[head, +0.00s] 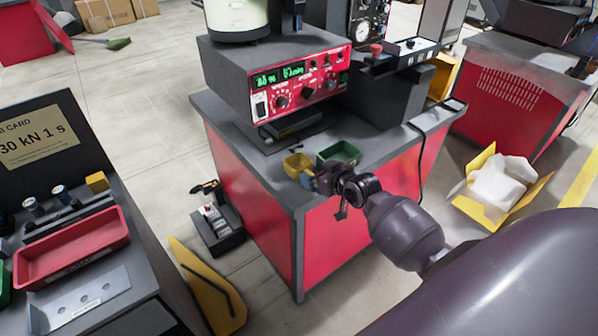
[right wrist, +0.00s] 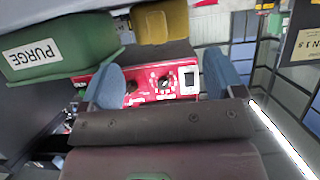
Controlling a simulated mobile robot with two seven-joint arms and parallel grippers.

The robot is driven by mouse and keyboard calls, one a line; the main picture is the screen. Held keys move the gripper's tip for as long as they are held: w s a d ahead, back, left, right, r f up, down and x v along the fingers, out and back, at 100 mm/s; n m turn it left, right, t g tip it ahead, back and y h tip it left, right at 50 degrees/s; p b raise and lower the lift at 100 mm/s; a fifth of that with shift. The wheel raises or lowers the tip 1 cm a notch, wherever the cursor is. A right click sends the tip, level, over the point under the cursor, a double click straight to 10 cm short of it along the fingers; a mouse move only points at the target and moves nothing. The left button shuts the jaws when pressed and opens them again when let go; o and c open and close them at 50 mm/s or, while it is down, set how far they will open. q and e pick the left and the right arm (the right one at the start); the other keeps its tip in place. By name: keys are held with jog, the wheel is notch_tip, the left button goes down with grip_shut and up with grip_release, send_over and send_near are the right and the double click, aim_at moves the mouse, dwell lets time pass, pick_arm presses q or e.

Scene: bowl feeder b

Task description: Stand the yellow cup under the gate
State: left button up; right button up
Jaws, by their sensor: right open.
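The yellow cup (head: 297,165) stands near the front corner of the grey bench top, left of the green PURGE bin (head: 340,153). My right gripper (head: 311,179) is at the bench's front edge, just in front of the cup and apart from it. In the right wrist view the blue fingers (right wrist: 165,82) are spread with nothing between them. The yellow cup (right wrist: 160,22) shows beyond them at the top, beside the green PURGE bin (right wrist: 60,48). A dark ledge (head: 290,130) juts out below the red control panel; I cannot clearly make out the gate. My left gripper is out of view.
The control box (head: 300,85) with the white bowl (head: 236,18) stands behind the cup. A gauge unit (head: 372,25) is at the bench's back right. A side table with a red tray (head: 70,248) is at left. The bench top between cup and box looks clear.

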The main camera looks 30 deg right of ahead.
aim_at(305, 169)
jog(key=x, duration=0.6)
jog(key=shift+f+b, duration=0.15)
jog(key=shift+b, duration=0.25)
jog(key=shift+w+a+f, duration=0.1)
jog(key=shift+w, duration=0.05)
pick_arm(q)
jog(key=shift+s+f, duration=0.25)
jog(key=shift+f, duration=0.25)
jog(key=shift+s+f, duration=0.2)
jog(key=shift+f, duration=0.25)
pick_arm(e)
jog(key=c, duration=0.9)
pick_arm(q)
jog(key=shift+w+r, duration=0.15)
pick_arm(e)
jog(key=shift+o, duration=0.2)
